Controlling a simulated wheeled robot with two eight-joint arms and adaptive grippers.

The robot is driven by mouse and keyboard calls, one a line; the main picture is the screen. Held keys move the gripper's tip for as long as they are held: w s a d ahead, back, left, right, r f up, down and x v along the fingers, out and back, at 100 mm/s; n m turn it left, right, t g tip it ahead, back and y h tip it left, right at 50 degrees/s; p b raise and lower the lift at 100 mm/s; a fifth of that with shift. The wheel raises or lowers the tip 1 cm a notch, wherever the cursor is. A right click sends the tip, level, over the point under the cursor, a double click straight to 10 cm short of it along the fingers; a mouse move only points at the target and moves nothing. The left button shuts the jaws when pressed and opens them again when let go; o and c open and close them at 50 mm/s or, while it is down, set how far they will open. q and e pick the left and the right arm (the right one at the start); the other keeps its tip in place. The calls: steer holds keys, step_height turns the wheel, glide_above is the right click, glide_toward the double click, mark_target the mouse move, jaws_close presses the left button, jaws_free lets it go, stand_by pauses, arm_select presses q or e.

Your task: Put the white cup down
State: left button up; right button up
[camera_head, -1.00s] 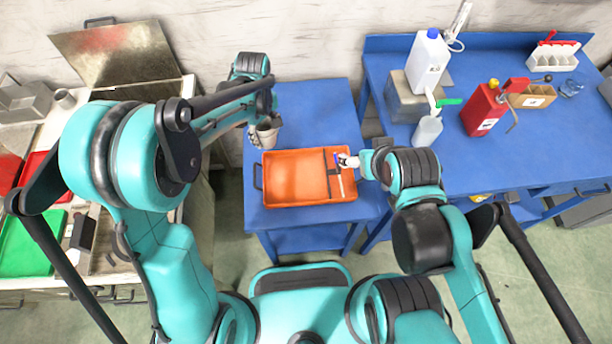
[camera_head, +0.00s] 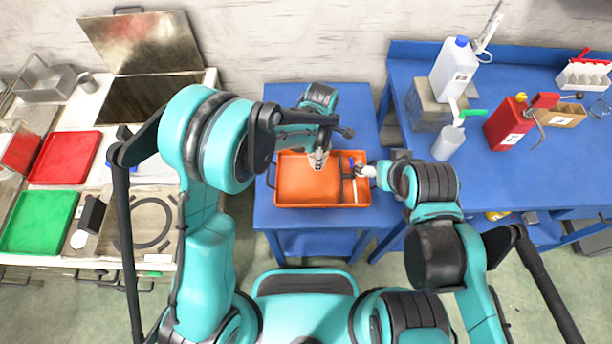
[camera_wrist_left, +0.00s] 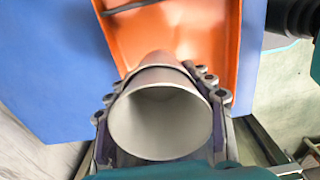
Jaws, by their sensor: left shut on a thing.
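The white cup (camera_wrist_left: 158,122) shows in the left wrist view as a pale grey-white cup with its round mouth towards the camera. My left gripper (camera_wrist_left: 163,98) is shut around it, with fingers on both sides. In the head view the left gripper (camera_head: 318,158) holds the cup (camera_head: 318,161) over the orange tray (camera_head: 298,190), near its back edge. I cannot tell whether the cup touches the tray. My right gripper (camera_head: 363,170) is at the tray's right end, by the narrow divided section; its fingers are too small to read.
The tray lies on a small blue table (camera_head: 265,215). A larger blue bench (camera_head: 510,170) at right carries a white bottle (camera_head: 453,70), a squeeze bottle (camera_head: 449,140) and a red can (camera_head: 507,120). At left, a counter holds red (camera_head: 65,157) and green (camera_head: 40,220) trays.

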arm_select(q)
steer(key=s+a+f, duration=0.1)
steer(key=a+f, duration=0.1)
steer(key=a, duration=0.1)
steer(key=s+a+f+b, duration=0.1)
steer(key=shift+s+a, duration=0.15)
steer(key=shift+s, duration=0.15)
steer(key=shift+f+b, duration=1)
steer(key=shift+f, duration=1)
steer(key=shift+f, duration=0.15)
steer(key=o, duration=1)
